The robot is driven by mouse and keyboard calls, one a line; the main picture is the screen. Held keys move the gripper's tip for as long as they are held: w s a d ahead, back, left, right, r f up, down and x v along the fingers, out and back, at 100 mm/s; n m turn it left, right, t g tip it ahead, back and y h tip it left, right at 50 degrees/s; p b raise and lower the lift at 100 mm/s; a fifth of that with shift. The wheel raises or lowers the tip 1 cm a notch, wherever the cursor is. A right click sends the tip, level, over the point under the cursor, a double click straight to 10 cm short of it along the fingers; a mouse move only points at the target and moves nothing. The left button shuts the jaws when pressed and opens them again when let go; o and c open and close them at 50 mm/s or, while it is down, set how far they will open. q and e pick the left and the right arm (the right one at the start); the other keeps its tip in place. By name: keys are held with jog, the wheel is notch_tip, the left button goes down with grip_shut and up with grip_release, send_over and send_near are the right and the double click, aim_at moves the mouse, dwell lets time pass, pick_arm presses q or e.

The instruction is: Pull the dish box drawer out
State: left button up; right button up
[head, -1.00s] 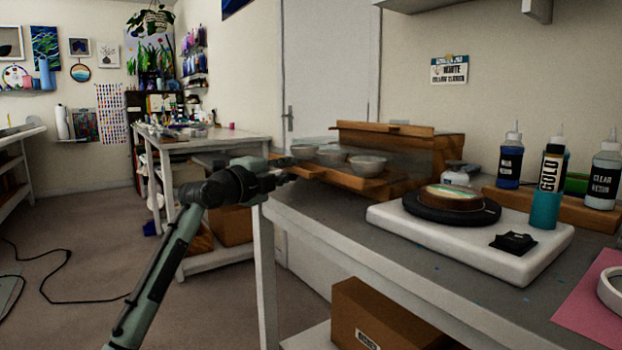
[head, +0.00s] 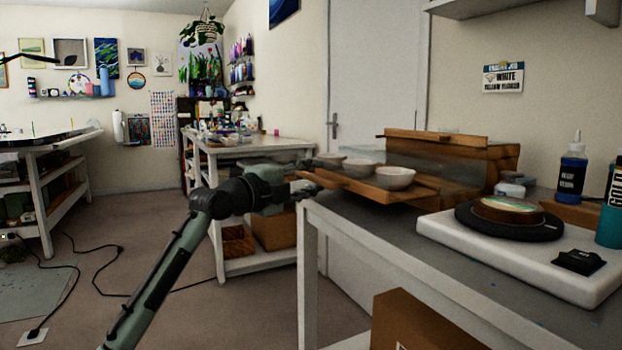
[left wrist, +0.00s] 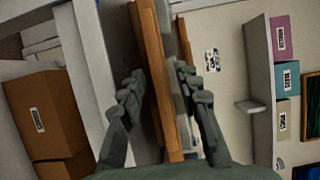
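The wooden dish box (head: 450,157) stands at the far end of the grey-topped table. Its drawer (head: 385,192) sticks out to the left past the table end, with small pale bowls (head: 395,178) in it. My left gripper (head: 305,183) is at the drawer's outer left end. My right gripper is not in view.
A white slab (head: 470,232) with a round black turntable (head: 510,219) stands on the table (head: 400,240). Bottles, including a blue one (head: 572,170), are at the right. A cardboard box (head: 420,320) sits below. Open floor lies to the left.

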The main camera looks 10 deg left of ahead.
pick_arm(q)
jog(key=shift+s, duration=0.1)
jog(key=v, duration=1.2)
jog(key=shift+f, duration=0.1)
